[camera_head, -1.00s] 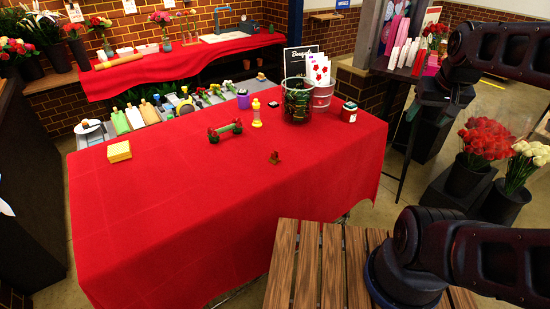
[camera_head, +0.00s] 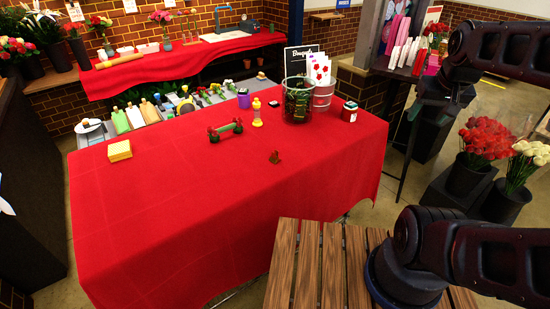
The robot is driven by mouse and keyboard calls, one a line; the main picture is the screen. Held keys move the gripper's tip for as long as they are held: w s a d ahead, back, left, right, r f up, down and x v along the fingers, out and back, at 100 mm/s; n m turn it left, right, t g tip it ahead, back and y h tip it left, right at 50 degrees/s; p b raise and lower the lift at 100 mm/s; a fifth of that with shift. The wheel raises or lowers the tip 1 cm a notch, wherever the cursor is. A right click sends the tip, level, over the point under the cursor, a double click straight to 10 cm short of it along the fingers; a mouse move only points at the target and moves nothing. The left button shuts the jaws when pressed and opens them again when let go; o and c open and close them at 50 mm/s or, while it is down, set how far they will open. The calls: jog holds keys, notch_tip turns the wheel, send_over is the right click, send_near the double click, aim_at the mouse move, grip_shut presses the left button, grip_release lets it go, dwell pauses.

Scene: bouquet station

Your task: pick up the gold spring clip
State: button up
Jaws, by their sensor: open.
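A small brownish-gold piece (camera_head: 274,157) stands alone on the red-covered table (camera_head: 190,215), right of the middle; it looks like the gold spring clip, but it is too small to make out its jaws. My gripper (camera_head: 412,112) is a dark shape hanging below my arm's wrist at the upper right, past the table's right edge. It is open, well apart from the clip, with nothing seen in it. Its fingers are hard to tell from the dark background.
The table's front is clear. Flower buckets (camera_head: 466,178) stand at right.

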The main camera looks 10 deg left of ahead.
jog(key=w+a+n+g, duration=0.1)
jog(key=w+a+n, duration=0.2)
jog(key=w+a, duration=0.45)
jog(key=n+g, duration=0.4)
jog(key=n, duration=0.4)
send_near(274, 151)
jog(key=shift+s+d+f, duration=0.2)
jog(key=shift+d, duration=0.3)
notch_tip(274, 151, down, 5)
jog(key=shift+r, duration=0.1)
jog(key=shift+a+f, duration=0.15)
jog(key=shift+f, duration=0.8)
jog(key=shift+a+f, duration=0.2)
jog(key=shift+f, duration=0.75)
jog(key=shift+a+f, duration=0.15)
jog(key=shift+f, duration=0.8)
jog(key=c, duration=1.1)
jog(key=shift+o, duration=0.2)
jog(key=shift+r, duration=0.1)
